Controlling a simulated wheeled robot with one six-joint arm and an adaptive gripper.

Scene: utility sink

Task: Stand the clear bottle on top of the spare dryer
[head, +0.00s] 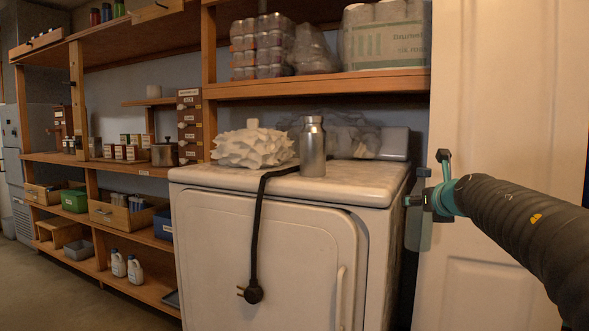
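The spare dryer (265,255) is the white machine in the middle, with a flat, worn top. A see-through grey-green bottle (419,232), which looks like the clear bottle, is about upright at the right of the dryer, in front of a white door. My gripper (427,190) reaches in from the right and appears shut on this bottle near its upper part. The bottle is apart from the dryer top in the picture, with its base lower than the top's surface. The finger contact is small and partly hidden.
A silver metal bottle (312,147) stands on the dryer's top near the front. A black cord (258,215) hangs over the front edge. A white pleated object (252,147) and plastic bags (345,137) take up the left and back. Bare top shows at the front right.

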